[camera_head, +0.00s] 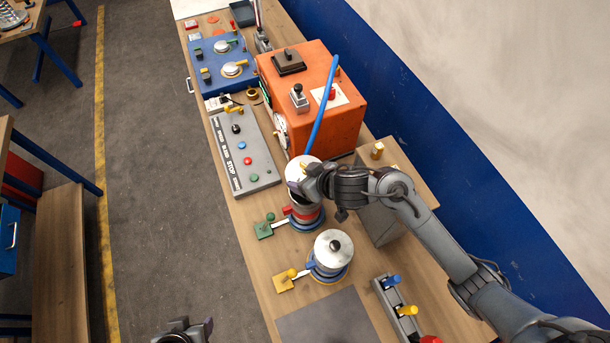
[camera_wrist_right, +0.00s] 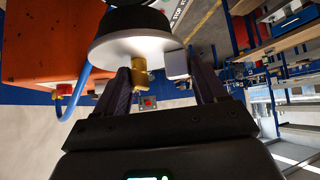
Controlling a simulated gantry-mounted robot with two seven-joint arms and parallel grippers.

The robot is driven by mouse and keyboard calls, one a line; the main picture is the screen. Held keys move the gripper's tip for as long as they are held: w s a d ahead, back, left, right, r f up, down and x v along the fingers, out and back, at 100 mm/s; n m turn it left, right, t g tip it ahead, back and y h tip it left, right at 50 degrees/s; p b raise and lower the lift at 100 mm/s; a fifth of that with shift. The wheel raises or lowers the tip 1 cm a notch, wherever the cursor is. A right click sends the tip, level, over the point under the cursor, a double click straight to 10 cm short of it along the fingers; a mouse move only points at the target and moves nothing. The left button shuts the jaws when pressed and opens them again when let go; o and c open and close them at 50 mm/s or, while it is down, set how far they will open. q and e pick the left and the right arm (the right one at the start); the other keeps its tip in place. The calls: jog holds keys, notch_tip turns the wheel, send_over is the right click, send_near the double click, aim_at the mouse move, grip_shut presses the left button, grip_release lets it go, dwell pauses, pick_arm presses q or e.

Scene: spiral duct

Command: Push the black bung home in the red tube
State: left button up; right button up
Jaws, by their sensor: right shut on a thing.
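My right gripper (camera_head: 309,176) is above a canister with a red band (camera_head: 302,213), which looks like the red tube. In the right wrist view its fingers (camera_wrist_right: 160,76) are shut on a fitting under a pale round disc (camera_wrist_right: 135,48). The disc has a brass piece (camera_wrist_right: 140,76) and a black round part (camera_wrist_right: 128,18) on its far side, likely the black bung. The disc also shows in the head view (camera_head: 297,170), beside the gripper; the hand hides part of the canister. Whether the bung touches the tube cannot be told. My left gripper (camera_head: 187,332) is cut off at the bottom edge.
A blue hose (camera_head: 325,105) rises beside the orange box (camera_head: 330,125). A second canister with a pale lid (camera_head: 323,249) stands nearer. A grey button panel (camera_head: 237,160) lies to the left. A dark mat (camera_head: 325,318) and a lever block (camera_head: 395,305) are in front.

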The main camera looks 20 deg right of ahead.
jog(key=shift+r, duration=0.1)
jog(key=shift+p, duration=0.3)
notch_tip(320, 180, down, 4)
jog(key=b, duration=0.3)
jog(key=shift+r, duration=0.25)
jog(key=shift+f+b, duration=0.85)
jog(key=shift+f, duration=0.3)
jog(key=shift+p, duration=0.45)
dwell(0.5)
